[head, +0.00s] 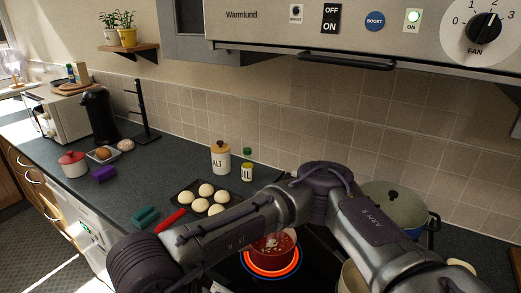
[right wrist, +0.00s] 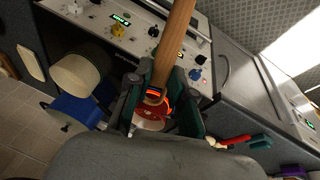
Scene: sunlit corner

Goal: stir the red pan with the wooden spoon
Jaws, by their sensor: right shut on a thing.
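The red pan (head: 272,248) is on a glowing red ring on the dark hob, with pale bits in its red contents. An arm of mine partly covers the hob in the head view. In the right wrist view my right gripper (right wrist: 158,98) is shut on the handle of the wooden spoon (right wrist: 174,40). The handle runs up out of the picture from between the dark green fingers. Red and white surfaces show just beyond the fingers, but I cannot tell whether the spoon touches the pan. The spoon's head is hidden. My left gripper is not in view.
A tray with several pale buns (head: 200,204) is left of the hob. A red handle-like piece (head: 170,222) and a teal object (head: 145,217) lie nearby. A large lidded pot (head: 398,208) stands behind right. The counter farther left has free room.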

